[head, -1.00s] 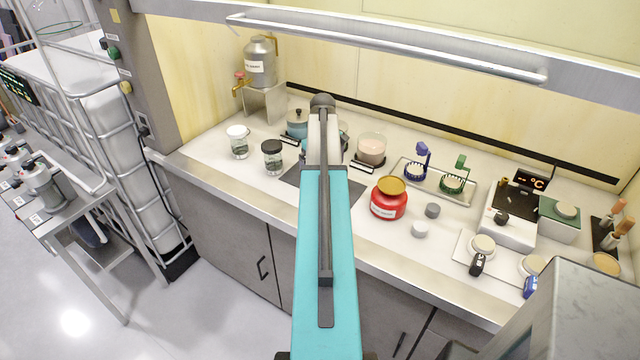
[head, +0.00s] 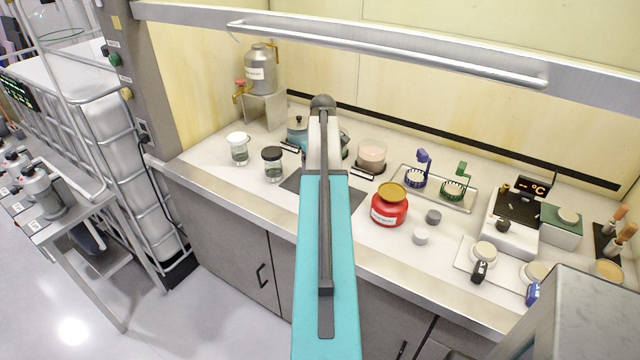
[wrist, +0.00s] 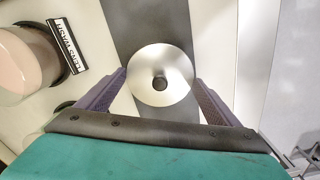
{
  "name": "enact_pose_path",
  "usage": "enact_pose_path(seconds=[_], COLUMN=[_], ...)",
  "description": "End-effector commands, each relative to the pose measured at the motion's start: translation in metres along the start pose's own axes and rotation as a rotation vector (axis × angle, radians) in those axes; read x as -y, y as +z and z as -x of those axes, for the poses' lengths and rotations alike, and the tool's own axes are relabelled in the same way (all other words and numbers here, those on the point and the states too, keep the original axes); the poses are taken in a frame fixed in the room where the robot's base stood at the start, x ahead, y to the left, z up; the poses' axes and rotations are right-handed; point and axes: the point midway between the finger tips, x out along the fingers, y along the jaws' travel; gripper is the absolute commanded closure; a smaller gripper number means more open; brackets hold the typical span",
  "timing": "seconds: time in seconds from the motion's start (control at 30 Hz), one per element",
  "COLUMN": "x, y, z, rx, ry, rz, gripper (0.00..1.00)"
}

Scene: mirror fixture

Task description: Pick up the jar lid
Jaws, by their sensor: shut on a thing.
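The jar lid (wrist: 162,75) is a round silvery disc with a dark knob at its centre. In the wrist view it sits between the two purple-grey fingers of my gripper (wrist: 162,88), which is shut on it by its sides. Below the lid is a dark strip or mat (wrist: 145,20); what else is under the lid is hidden, and I cannot tell its height. In the head view my teal arm hides the gripper and the lid, over the dark mat (head: 345,195) on the counter.
A pink-filled jar (head: 371,154) with a label stands close by; it also shows in the wrist view (wrist: 25,60). A red jar (head: 389,208) stands right of my arm, two glass jars (head: 273,166) (head: 239,149) left. A metal rail (head: 390,55) crosses above the counter.

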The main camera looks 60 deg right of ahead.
Motion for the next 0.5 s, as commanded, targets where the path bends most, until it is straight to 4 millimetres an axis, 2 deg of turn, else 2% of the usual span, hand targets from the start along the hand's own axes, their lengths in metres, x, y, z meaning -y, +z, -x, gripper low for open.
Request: enact_pose_path(seconds=[0.23, 0.5], x=[-0.001, 0.015], y=[-0.001, 0.022], z=[0.018, 0.019], rx=[-0.001, -0.001], ry=[0.001, 0.001], rz=[0.000, 0.000], gripper=[0.37, 0.37])
